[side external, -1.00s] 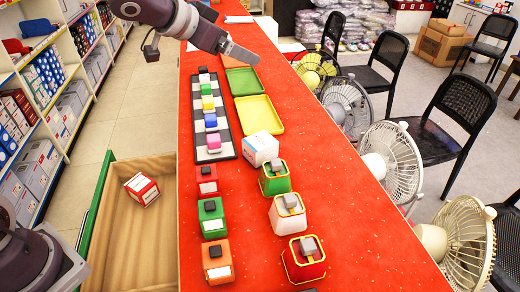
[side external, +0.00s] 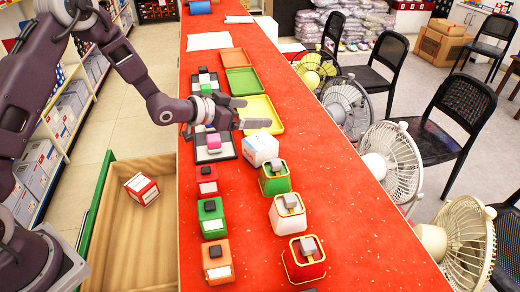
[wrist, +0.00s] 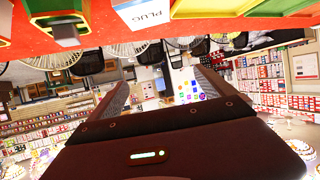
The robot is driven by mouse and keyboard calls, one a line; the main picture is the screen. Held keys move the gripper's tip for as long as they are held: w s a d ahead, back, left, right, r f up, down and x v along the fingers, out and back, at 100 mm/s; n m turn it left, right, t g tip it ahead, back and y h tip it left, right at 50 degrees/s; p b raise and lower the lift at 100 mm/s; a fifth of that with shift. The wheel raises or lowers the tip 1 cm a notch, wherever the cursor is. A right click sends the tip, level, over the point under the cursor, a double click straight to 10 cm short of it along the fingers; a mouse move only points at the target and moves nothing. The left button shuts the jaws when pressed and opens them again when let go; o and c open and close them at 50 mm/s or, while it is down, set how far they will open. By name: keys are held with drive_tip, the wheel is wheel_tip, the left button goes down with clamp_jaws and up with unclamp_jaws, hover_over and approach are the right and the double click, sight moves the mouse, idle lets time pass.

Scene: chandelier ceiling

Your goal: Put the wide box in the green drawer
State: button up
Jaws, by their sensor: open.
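A white box (side external: 260,148) stands on the red table; in the wrist view a white box (wrist: 147,12) reads "PLUG" at the top edge. It looks like the wide box. My gripper (side external: 254,113) is open and empty, above the table just beyond the white box and apart from it. Its two fingers (wrist: 160,82) also show in the wrist view with nothing between them. The open wooden drawer with a green front (side external: 95,205) is at the lower left, below table height. A red and white box (side external: 141,188) lies inside it.
Yellow (side external: 276,128), green (side external: 244,82) and orange (side external: 236,58) trays lie along the table. A dark rack (side external: 217,157) with coloured blocks is partly behind my gripper. Several coloured containers with grey or dark knobs stand nearer the camera. Fans (side external: 391,162) line the right edge.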

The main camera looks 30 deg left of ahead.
approach(269, 141)
drive_tip(key=w+f, duration=0.1)
drive_tip(key=w, duration=0.1)
drive_tip(key=w+f, duration=0.2)
drive_tip(key=shift+w+f, duration=0.1)
drive_tip(key=shift+w, duration=0.1)
drive_tip(key=x, duration=0.6)
drive_tip(key=shift+w+d, duration=0.2)
drive_tip(key=shift+w, duration=0.2)
